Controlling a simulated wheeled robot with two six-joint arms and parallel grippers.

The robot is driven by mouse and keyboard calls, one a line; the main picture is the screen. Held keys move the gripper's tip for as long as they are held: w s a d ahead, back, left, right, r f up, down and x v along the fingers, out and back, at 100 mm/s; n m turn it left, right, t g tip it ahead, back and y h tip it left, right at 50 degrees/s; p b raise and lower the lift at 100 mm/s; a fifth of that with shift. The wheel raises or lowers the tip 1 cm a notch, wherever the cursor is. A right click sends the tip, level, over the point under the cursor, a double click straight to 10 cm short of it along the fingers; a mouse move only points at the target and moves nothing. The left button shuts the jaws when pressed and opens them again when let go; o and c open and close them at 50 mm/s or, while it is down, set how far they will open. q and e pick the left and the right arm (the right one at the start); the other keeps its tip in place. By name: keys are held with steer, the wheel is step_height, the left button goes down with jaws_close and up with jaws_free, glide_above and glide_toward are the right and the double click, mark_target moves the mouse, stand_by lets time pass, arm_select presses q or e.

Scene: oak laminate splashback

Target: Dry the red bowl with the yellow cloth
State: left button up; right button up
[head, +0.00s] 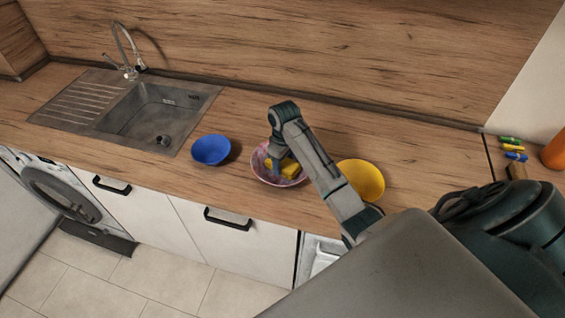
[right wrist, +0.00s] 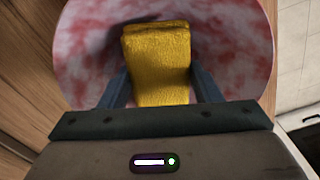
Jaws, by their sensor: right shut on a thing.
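The red bowl (head: 259,163) stands on the wooden counter between two other bowls. Its inside looks mottled pinkish red and whitish, and it fills the upper part of the right wrist view (right wrist: 86,48). The yellow cloth (head: 289,168) is inside the bowl, and it shows as a folded pad in the right wrist view (right wrist: 159,62). My right gripper (head: 277,160) reaches down into the bowl and is shut on the cloth, with one finger on each side of it. Whether the cloth touches the bowl's wall is hard to tell. My left gripper is not in view.
A blue bowl (head: 211,149) stands left of the red bowl, and a yellow bowl (head: 362,178) stands right of it, close to my right arm. A sink (head: 150,112) with a tap (head: 127,50) lies at the left. Small coloured items (head: 511,148) lie at the far right.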

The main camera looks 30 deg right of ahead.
steer(key=shift+w+d+r, duration=0.1)
steer(key=shift+w+d, duration=0.15)
steer(key=shift+d, duration=0.35)
steer(key=shift+s+a, duration=0.25)
steer(key=shift+a, duration=0.25)
steer(key=shift+s+a, duration=0.2)
steer(key=shift+a, duration=0.25)
steer(key=shift+d, duration=0.1)
steer(key=shift+w+d, duration=0.45)
steer(key=shift+d, duration=0.4)
steer(key=shift+s+a, duration=0.25)
steer(key=shift+a, duration=0.25)
steer(key=shift+s+a, duration=0.2)
steer(key=shift+a, duration=0.25)
